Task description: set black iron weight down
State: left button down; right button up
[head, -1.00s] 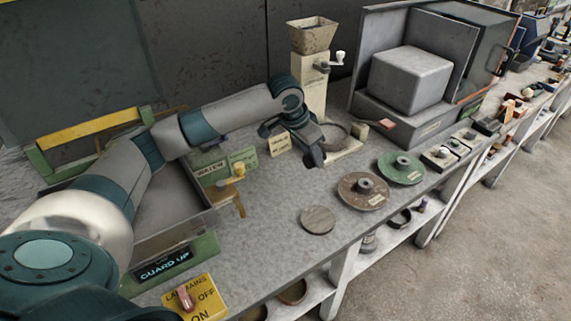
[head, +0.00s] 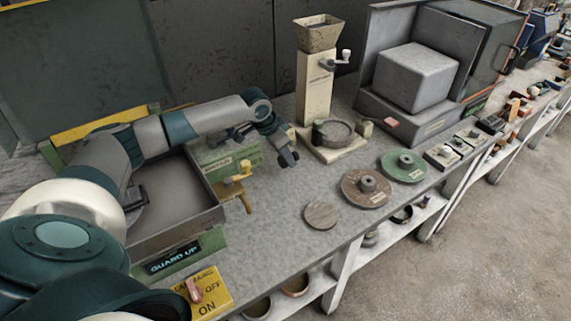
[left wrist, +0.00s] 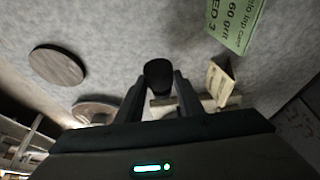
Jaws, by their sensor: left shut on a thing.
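The black iron weight (left wrist: 158,74) is a small dark rounded piece between the two fingers of my left gripper (left wrist: 158,98) in the left wrist view. In the head view the left gripper (head: 284,150) is shut on the weight (head: 289,159), over the grey bench top left of the cream grinder. The gripper and wrist partly hide the weight there. I cannot tell whether it touches the bench. My right gripper is not in view.
The cream grinder (head: 316,88) with its pan stands behind and right. A round grey-brown disc (head: 321,215), a brown wheel (head: 365,188) and a green wheel (head: 404,167) lie along the front. Bench between tap and disc is clear.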

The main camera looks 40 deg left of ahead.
aim_at(285, 164)
pick_arm(q)
jog(key=shift+f, duration=0.2)
notch_tip(285, 164, down, 3)
jog(key=shift+r+p, duration=0.15)
jog(key=shift+p, duration=0.65)
jog(key=shift+f, duration=0.4)
jog(key=shift+f, duration=0.15)
jog(key=c, duration=1.2)
grip_release()
